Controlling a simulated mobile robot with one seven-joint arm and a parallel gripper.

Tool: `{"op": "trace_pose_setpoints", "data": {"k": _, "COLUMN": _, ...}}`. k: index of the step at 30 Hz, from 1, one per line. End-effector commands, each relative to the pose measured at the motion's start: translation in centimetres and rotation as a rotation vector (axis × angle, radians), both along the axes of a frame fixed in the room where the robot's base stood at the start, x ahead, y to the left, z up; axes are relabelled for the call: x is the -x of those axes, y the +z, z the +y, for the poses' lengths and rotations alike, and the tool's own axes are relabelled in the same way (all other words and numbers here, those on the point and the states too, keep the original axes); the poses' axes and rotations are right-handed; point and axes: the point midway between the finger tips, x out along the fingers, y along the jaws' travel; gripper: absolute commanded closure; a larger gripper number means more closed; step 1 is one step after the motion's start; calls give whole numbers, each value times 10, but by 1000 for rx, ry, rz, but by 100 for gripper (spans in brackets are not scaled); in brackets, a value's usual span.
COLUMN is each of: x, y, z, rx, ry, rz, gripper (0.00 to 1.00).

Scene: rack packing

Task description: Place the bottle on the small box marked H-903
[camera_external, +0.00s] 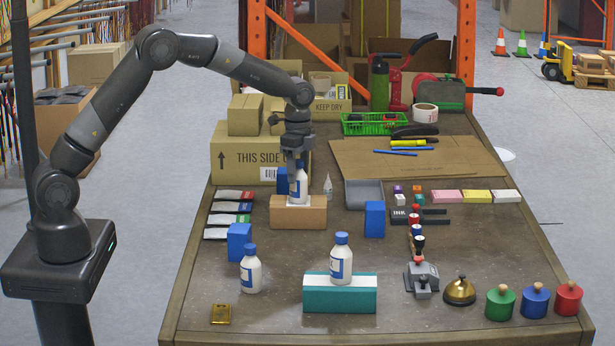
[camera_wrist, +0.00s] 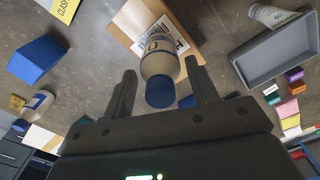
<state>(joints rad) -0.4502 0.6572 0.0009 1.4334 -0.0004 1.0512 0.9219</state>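A white bottle with a blue label and blue cap (camera_external: 299,188) stands upright on a small brown box (camera_external: 285,215) in the external view. In the wrist view the bottle (camera_wrist: 159,62) is near the middle, over a box (camera_wrist: 183,14) with a white label. An "H" shows on that label; the rest is hidden or unreadable. My gripper (camera_external: 296,160) is just above the bottle, pointing down. In the wrist view its fingers (camera_wrist: 163,84) are apart on either side of the bottle, with visible gaps.
Another bottle (camera_external: 340,260) stands on a teal box with a white top (camera_external: 340,296). A third bottle (camera_external: 250,270) stands on the table. Blue blocks (camera_external: 375,220) (camera_external: 238,243) flank the brown box. A grey tray (camera_external: 363,196) is to its right, and cartons (camera_external: 235,155) stand behind.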

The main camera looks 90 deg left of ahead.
Motion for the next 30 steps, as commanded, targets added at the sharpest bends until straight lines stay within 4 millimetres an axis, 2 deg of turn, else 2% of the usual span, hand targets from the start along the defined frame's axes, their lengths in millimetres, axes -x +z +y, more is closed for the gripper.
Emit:
{"op": "trace_pose_setpoints", "data": {"k": 4, "x": 0, "y": 0, "z": 0, "rx": 0, "ry": 0, "rz": 0, "gripper": 36}}
{"op": "trace_pose_setpoints", "data": {"k": 11, "x": 0, "y": 1, "z": 0, "rx": 0, "ry": 0, "rz": -1, "gripper": 36}}
{"op": "trace_pose_setpoints", "data": {"k": 14, "x": -1, "y": 9, "z": 0, "rx": -2, "ry": 0, "rz": -3, "gripper": 36}}
{"op": "trace_pose_setpoints", "data": {"k": 17, "x": -1, "y": 25, "z": 1, "rx": -2, "ry": 0, "rz": -4, "gripper": 36}}
{"op": "trace_pose_setpoints", "data": {"k": 27, "x": 0, "y": 96, "z": 0, "rx": -2, "ry": 0, "rz": -3, "gripper": 36}}
{"op": "trace_pose_setpoints", "data": {"k": 30, "x": -1, "y": 110, "z": 0, "rx": -1, "ry": 0, "rz": -3, "gripper": 36}}
